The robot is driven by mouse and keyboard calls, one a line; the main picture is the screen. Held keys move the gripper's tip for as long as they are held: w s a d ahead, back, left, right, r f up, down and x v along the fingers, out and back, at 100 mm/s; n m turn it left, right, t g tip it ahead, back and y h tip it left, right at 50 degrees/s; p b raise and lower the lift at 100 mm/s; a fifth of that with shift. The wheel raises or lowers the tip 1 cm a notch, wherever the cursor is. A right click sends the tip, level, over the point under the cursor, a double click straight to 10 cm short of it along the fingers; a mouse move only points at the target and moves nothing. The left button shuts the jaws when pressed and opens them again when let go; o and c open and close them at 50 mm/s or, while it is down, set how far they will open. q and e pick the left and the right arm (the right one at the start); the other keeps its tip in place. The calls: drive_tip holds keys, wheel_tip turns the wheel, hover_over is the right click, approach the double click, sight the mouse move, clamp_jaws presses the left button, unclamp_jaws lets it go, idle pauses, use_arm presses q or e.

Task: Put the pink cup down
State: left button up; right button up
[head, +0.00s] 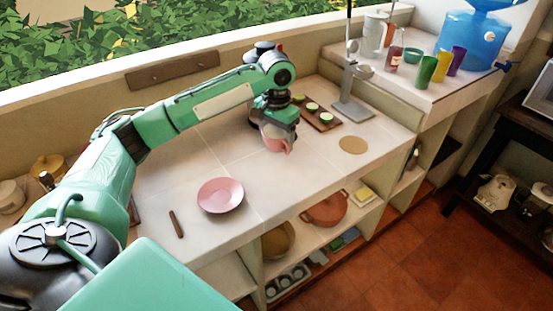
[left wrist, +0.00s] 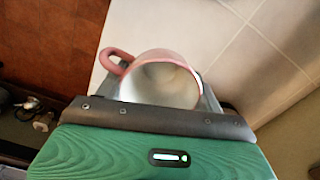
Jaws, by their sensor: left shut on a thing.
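The pink cup (head: 276,144) hangs under my left gripper (head: 277,128), which is shut on it, over the white tiled counter (head: 190,163). In the left wrist view the cup (left wrist: 160,80) shows its pale inside and its pink handle (left wrist: 115,58) pointing left, between the fingers. Whether its base touches the counter I cannot tell. A pink saucer (head: 220,195) lies on the counter, nearer and to the left of the cup. My right gripper is not in view.
A brown board (head: 317,116) with green-topped round items lies just behind the cup. A round tan mat (head: 353,145) lies to its right. A grey stand (head: 352,95) rises behind. A brown stick-like object (head: 176,224) lies left of the saucer. Counter between saucer and cup is clear.

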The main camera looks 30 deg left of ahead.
use_arm(q)
wheel_tip(320, 180, up, 8)
drive_tip(key=s+d+f+n, duration=0.1)
drive_tip(key=s+d+f, duration=1.2)
drive_tip(key=d+f, duration=0.2)
drive_tip(key=shift+s+d+f, duration=0.15)
drive_tip(key=shift+s+f, duration=0.05)
drive_tip(key=shift+f, duration=0.65)
